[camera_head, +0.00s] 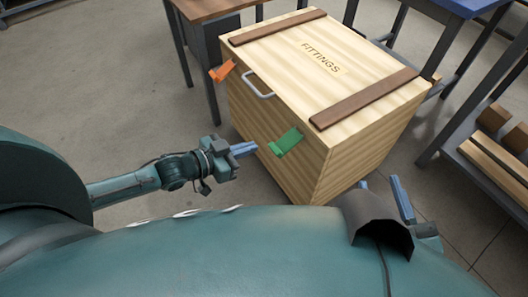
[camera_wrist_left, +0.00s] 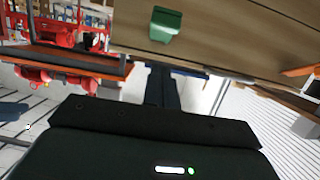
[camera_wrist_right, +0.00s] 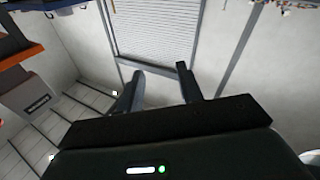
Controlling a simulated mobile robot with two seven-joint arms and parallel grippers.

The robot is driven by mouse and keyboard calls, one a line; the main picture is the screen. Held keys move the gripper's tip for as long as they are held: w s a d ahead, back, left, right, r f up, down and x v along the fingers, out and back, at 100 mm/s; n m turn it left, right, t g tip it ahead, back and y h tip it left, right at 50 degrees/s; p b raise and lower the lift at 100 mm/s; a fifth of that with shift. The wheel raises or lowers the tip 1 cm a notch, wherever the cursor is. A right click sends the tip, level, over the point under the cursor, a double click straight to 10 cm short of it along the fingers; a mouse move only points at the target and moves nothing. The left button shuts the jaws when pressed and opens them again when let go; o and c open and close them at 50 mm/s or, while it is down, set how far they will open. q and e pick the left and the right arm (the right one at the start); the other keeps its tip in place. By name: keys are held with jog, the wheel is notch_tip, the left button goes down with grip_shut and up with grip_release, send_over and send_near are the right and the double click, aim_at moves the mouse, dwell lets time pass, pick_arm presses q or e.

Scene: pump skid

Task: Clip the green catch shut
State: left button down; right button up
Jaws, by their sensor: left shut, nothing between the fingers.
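The green catch (camera_head: 286,142) is on the front face of the wooden box (camera_head: 300,160), near its right end and just below the lid. It stands out from the face at a slant. My left gripper (camera_head: 246,149) is shut and empty, a short way to the left of the catch and apart from it. In the left wrist view the green catch (camera_wrist_left: 165,25) is above the closed fingers (camera_wrist_left: 160,88). My right gripper (camera_wrist_right: 158,88) is open and empty, away from the catch; in the head view its fingers show beyond my body at the lower right.
An orange catch (camera_head: 222,71) sticks out near the box's left end, with a grey handle (camera_head: 260,86) between the catches. The lid, marked FITTINGS, is down. Tables stand behind, and a shelf (camera_head: 490,165) with wood pieces is at right. The floor left of the box is clear.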

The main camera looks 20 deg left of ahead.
aim_at(276, 147)
pick_arm(q)
jog(key=w+d+f+b, duration=0.3)
jog(key=w+f, duration=0.1)
jog(key=shift+d+f, duration=0.15)
jog(key=shift+f, duration=0.1)
pick_arm(e)
jog(key=shift+w+a+m+t+y, duration=0.15)
jog(key=shift+a+m+t+y, duration=0.15)
jog(key=shift+m, duration=0.1)
pick_arm(q)
jog(key=shift+f, duration=0.15)
pick_arm(e)
jog(key=shift+f, duration=0.1)
